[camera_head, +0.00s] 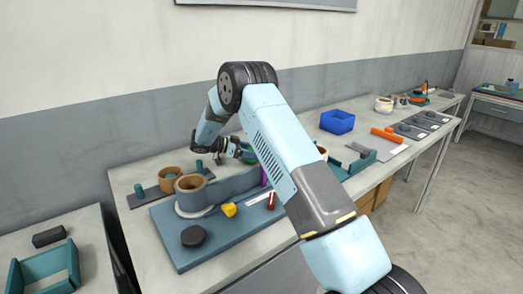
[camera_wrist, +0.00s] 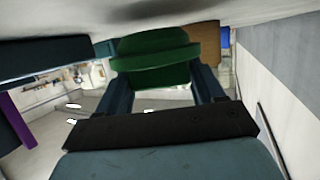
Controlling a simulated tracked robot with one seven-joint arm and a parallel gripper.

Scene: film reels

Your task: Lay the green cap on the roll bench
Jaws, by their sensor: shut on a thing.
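The green cap (camera_wrist: 155,48) is between the two fingers of my gripper (camera_wrist: 160,78) in the wrist view. My gripper is shut on it. In the head view my gripper (camera_head: 234,149) is over the back of the long bench (camera_head: 255,262), and a bit of the green cap (camera_head: 248,157) shows beside it, partly hidden by my arm. I cannot tell from the head view how high the cap is above the surface. No label shows which part is the roll bench.
A purple post (camera_head: 264,176) stands near my arm.

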